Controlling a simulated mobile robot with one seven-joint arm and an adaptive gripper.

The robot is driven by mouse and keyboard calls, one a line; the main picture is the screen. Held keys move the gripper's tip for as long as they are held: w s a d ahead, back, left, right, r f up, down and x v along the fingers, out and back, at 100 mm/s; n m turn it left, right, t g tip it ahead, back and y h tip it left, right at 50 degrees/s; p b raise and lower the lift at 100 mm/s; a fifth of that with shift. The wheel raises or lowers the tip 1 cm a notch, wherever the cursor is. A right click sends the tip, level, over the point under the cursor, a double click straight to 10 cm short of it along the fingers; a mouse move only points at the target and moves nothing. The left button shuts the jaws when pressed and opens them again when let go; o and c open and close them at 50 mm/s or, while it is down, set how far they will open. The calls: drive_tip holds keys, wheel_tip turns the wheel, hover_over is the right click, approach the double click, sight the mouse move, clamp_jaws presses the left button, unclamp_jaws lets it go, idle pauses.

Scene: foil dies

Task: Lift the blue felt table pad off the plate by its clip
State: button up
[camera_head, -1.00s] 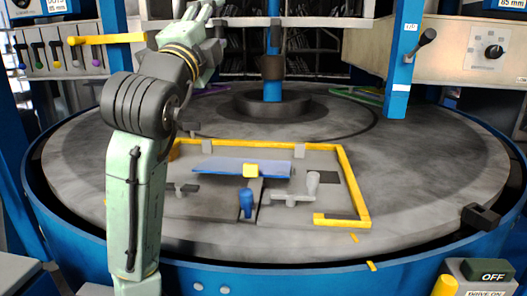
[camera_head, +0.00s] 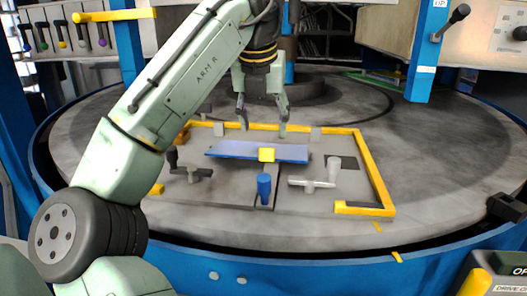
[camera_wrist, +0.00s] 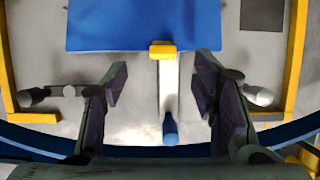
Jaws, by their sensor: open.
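The blue felt table pad (camera_head: 230,149) lies on the grey plate (camera_head: 228,192), inside a yellow edging. Its yellow clip (camera_head: 266,155) sits at the middle of the pad's near edge. In the wrist view the pad (camera_wrist: 145,22) fills the top middle, with the clip (camera_wrist: 162,50) at its lower edge. My gripper (camera_head: 262,131) is open and empty, fingers pointing down, above the pad area. In the wrist view the fingers (camera_wrist: 163,72) stand wide apart, left and right of the clip's line, with the clip uncovered between them. I see no contact.
A blue knob (camera_head: 264,188) stands in front of the clip, on a narrow strip. Clamp levers stand on the plate to the left (camera_head: 192,173) and right (camera_head: 324,177). The yellow edging (camera_head: 372,172) bounds the plate.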

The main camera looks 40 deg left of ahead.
sight(267, 148)
drive_tip(key=x, duration=0.7)
drive_tip(key=shift+w+f+p, duration=0.25)
drive_tip(key=shift+f+p, duration=0.05)
drive_tip(key=shift+p, duration=0.05)
drive_tip(key=c, duration=1.3)
drive_tip(key=shift+o, duration=0.2)
